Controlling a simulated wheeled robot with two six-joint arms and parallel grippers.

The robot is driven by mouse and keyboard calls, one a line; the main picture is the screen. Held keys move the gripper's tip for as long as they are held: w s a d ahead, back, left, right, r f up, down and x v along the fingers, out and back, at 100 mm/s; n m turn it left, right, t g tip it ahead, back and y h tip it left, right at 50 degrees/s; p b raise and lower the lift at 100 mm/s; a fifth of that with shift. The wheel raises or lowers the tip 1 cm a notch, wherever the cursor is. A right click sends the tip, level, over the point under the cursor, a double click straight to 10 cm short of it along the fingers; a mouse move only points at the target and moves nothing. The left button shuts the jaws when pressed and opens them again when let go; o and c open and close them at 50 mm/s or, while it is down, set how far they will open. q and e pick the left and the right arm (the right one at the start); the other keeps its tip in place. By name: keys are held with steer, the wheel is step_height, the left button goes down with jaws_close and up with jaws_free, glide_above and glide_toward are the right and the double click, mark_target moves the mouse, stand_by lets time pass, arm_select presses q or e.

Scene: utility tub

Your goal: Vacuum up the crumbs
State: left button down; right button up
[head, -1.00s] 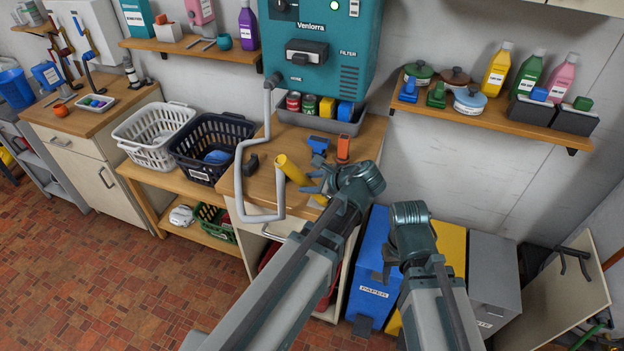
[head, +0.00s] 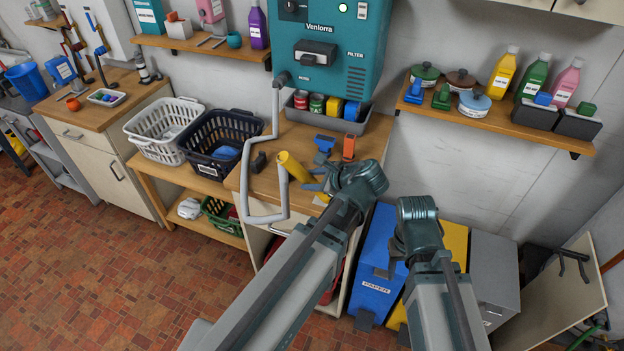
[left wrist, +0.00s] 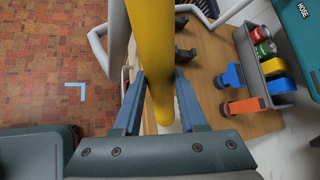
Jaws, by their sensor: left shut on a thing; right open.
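A teal wall vacuum unit (head: 330,40) marked Venlorra has a lit dot on its front. A grey hose (head: 243,180) hangs from it in a loop down to the yellow wand (head: 291,166). My left gripper (head: 318,187) is shut on the yellow wand, above the wooden counter. In the left wrist view the yellow wand (left wrist: 150,45) runs between the two fingers (left wrist: 160,100). My right gripper (head: 393,268) is open and empty, in front of the bins. A blue nozzle (head: 324,145) and an orange nozzle (head: 349,148) are on the counter. I see no crumbs.
A grey tray (head: 350,124) with cans and blocks sits at the counter's back. A small black piece (head: 259,161) is near the hose. White (head: 150,140) and dark (head: 210,150) baskets stand left. A blue bin (head: 372,285) stands right. The tiled floor (head: 110,265) is open.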

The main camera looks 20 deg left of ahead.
arm_select(q)
steer(key=shift+r+p, duration=1.15)
steer(key=shift+r, duration=0.2)
